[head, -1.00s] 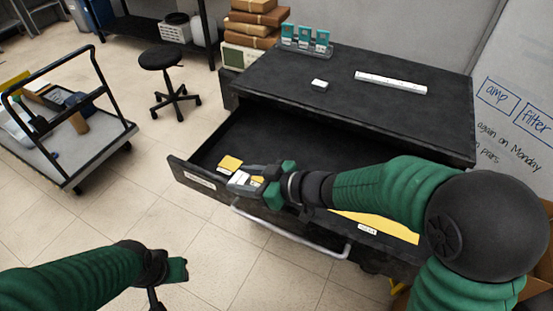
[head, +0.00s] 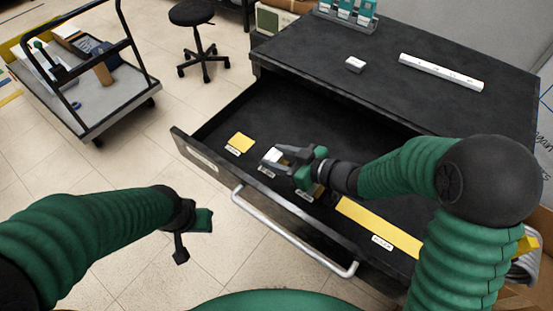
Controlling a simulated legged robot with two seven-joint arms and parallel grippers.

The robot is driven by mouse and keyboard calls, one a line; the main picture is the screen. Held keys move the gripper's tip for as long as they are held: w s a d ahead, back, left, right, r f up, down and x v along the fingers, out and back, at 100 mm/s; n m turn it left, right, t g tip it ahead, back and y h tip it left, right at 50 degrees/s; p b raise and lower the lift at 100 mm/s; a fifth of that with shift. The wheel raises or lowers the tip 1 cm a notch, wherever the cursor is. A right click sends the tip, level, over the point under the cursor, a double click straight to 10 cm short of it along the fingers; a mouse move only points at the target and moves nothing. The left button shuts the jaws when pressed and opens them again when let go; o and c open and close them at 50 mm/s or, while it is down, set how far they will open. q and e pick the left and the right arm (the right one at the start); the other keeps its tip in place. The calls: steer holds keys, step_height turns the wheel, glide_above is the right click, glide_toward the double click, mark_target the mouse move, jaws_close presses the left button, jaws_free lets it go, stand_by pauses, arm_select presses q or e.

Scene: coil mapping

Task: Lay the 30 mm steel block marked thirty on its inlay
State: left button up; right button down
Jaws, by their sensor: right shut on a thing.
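My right gripper (head: 279,158) is shut on a small pale steel block (head: 271,155) inside the open drawer, just behind a small white label (head: 266,173). The gripper hides the spot under the block, so I cannot tell whether it touches the drawer floor. The marking on the block is too small to read. A yellow square inlay (head: 241,141) lies bare to the left of the gripper. A long yellow inlay (head: 375,226) lies to the right. My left gripper (head: 192,236) hangs outside the drawer at the lower left; its jaw opening is unclear.
The drawer's front wall (head: 205,160) and silver handle (head: 290,236) face me. On the black cabinet top (head: 330,90) lie a small white block (head: 354,65) and a long pale bar (head: 441,71). A cart (head: 100,100) and a stool (head: 195,40) stand on the floor.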

steer(key=shift+s+d, duration=0.15)
steer(key=shift+d, duration=0.45)
steer(key=shift+f, duration=0.1)
steer(key=c, duration=1)
jaws_free()
steer(key=shift+a, duration=0.25)
steer(key=shift+o, duration=1.3)
steer(key=shift+a, duration=0.55)
steer(key=shift+d+r, duration=0.2)
steer(key=shift+d, duration=0.1)
steer(key=p+v, duration=0.2)
steer(key=v, duration=0.8)
steer(key=shift+s+d+r+p, duration=0.15)
steer(key=shift+d+r+p, duration=0.15)
steer(key=shift+p, duration=0.1)
steer(key=shift+s+d+r, duration=0.1)
steer(key=shift+s+d, duration=0.15)
arm_select(q)
steer(key=v, duration=0.3)
steer(key=shift+w+d, duration=0.25)
arm_select(e)
steer(key=shift+s+d, duration=0.1)
steer(key=shift+d, duration=0.15)
